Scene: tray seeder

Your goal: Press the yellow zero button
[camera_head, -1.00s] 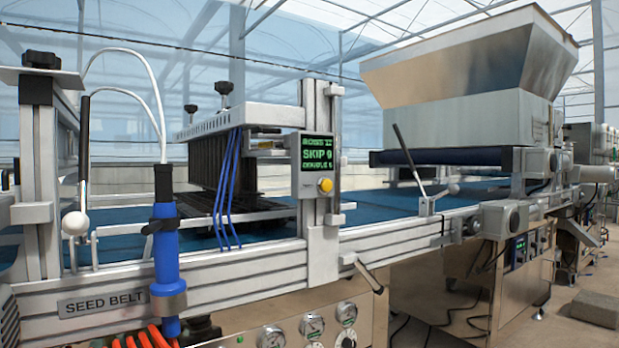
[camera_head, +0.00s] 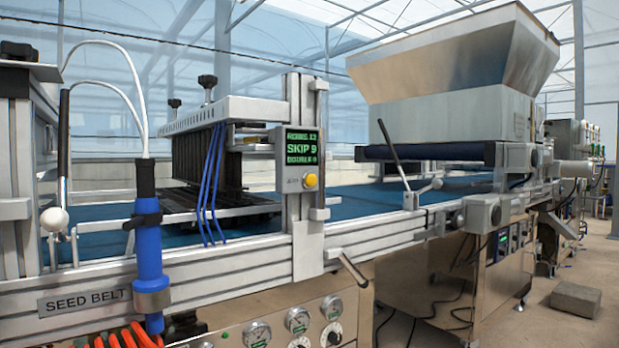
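The yellow zero button (camera_head: 310,180) is a small round knob on the display box, just below the green-lettered screen. The display box (camera_head: 299,161) is fixed to a grey upright post (camera_head: 306,250) at the near side of the belt. The screen (camera_head: 302,147) shows a rows line, "SKIP 9" and a line that seems to read "DOUBLE". Nothing covers the button. My gripper is not in this view.
The seed belt rail (camera_head: 200,279) runs across the front. A blue tool (camera_head: 149,255) with a white hose hangs at left. A lever (camera_head: 392,150) and a crank handle (camera_head: 353,271) stick out nearby. A hopper (camera_head: 450,70) stands at right. A grey block (camera_head: 575,299) lies on the floor.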

